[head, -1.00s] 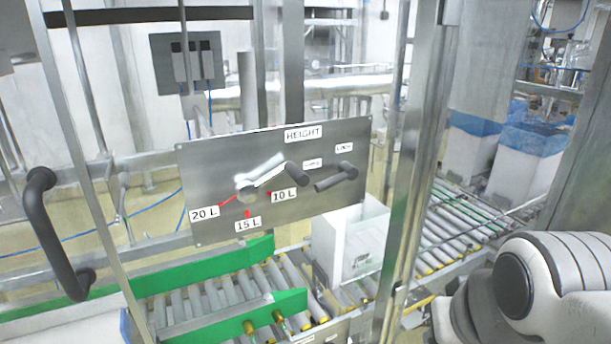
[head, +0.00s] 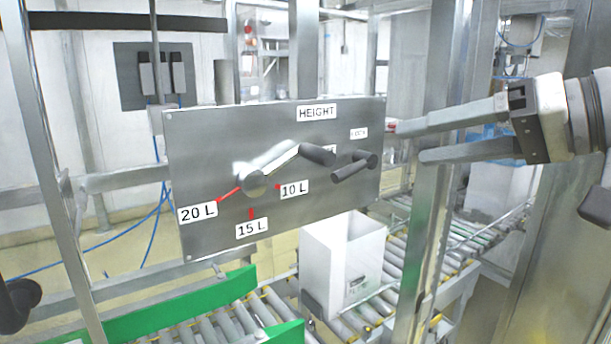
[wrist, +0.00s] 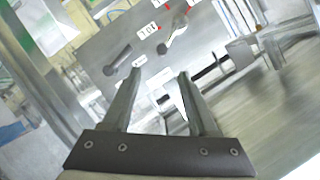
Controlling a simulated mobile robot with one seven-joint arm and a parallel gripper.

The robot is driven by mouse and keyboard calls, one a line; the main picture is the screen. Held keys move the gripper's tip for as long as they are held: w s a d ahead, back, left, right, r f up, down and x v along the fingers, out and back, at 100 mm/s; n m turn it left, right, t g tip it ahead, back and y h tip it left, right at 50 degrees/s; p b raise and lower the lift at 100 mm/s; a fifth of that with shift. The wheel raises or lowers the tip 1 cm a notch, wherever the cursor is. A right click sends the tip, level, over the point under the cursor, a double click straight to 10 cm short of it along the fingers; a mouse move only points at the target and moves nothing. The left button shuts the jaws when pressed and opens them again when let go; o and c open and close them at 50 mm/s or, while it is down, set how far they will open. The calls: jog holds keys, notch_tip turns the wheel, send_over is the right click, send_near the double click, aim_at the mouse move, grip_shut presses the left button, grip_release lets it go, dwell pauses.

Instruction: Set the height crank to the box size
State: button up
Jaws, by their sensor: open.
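The height crank (head: 272,164) is on a grey panel (head: 205,150) under a HEIGHT label. Its silver arm points up and right from the hub, ending in a dark grip (head: 317,154). Red marks around the hub lead to labels 20 L (head: 197,212) at lower left, 15 L (head: 251,228) below and 10 L (head: 294,190) at right. A lock handle (head: 355,167) sits right of the crank. My gripper (head: 408,142) is open and empty, right of the panel and apart from the crank. In the wrist view its fingers (wrist: 160,72) show before the tilted panel (wrist: 100,40).
A white box (head: 330,255) stands on the roller conveyor (head: 405,245) below the panel; I cannot read its small label. A metal post (head: 432,200) stands right of the panel, near my fingers. Green guide rails (head: 205,305) run at lower left.

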aim_at(317, 155)
jog(key=x, duration=0.5)
jog(key=p+x, duration=0.1)
jog(key=x, duration=0.5)
jog(key=p+x, duration=0.1)
jog(key=x, duration=0.5)
jog(key=shift+w+a+r, duration=0.1)
jog(key=shift+a+r, duration=0.05)
jog(key=shift+r, duration=0.2)
grip_shut()
dwell(0.6)
